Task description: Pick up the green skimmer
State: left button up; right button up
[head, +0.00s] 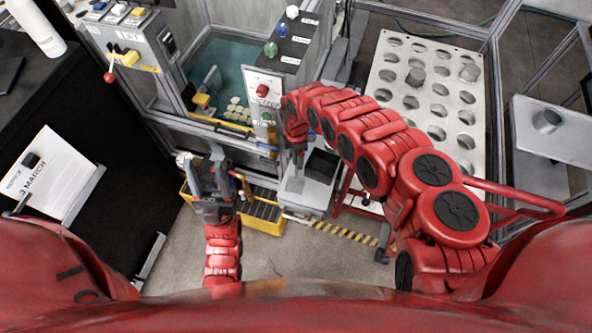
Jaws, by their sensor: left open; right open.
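I cannot make out a green skimmer for certain. My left gripper (203,165) is open, in front of the teal basin and above the yellow tray. I see nothing held in either gripper.
A teal basin (222,62) holds pale round discs (236,108). A grey bin (316,178) stands at centre. A white perforated panel (398,72) is at the back right. A black bench (85,150) is at left.

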jog(key=shift+f, duration=0.25)
grip_shut()
jog(key=shift+r, duration=0.1)
dwell(0.4)
